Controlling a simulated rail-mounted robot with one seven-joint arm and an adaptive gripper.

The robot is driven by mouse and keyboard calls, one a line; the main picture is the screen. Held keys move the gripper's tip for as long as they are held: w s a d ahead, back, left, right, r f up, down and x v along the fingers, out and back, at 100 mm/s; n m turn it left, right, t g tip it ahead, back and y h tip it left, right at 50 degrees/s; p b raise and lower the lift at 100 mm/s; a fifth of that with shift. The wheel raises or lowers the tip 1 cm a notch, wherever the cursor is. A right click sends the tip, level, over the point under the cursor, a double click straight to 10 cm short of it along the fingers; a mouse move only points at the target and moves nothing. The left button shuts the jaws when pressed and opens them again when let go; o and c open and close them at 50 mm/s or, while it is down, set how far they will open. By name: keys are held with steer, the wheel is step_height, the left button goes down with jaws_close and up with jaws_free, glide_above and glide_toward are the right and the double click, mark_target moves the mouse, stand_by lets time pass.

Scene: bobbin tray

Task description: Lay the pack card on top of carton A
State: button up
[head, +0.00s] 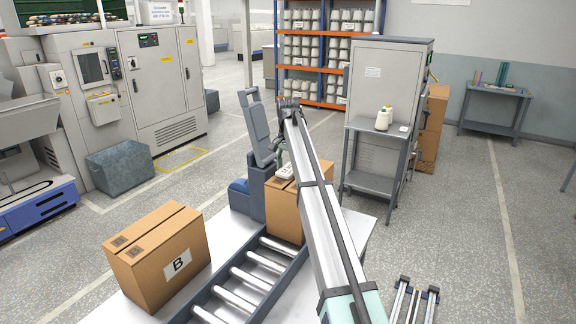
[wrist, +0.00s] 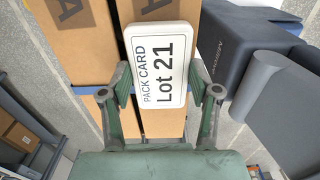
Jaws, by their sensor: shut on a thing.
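In the head view the card (head: 285,172) shows small and pale at the top of carton A (head: 284,212), below my gripper (head: 281,160). My arm hides the carton's right part. I cannot tell whether the card touches the carton top.
Carton B (head: 160,260) stands on the white table at the left. A roller conveyor (head: 250,275) runs in front of carton A. A grey-blue upright machine (head: 258,135) stands close behind carton A, and it shows at the right in the wrist view (wrist: 240,50).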

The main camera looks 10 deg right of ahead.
mark_target(288, 169)
steer(key=shift+f, duration=0.15)
steer(key=o, duration=1.2)
steer(key=shift+c, duration=0.2)
step_height(288, 169, up, 12)
steer(key=b, duration=0.3)
steer(key=shift+r, duration=0.2)
steer(key=shift+f, duration=0.1)
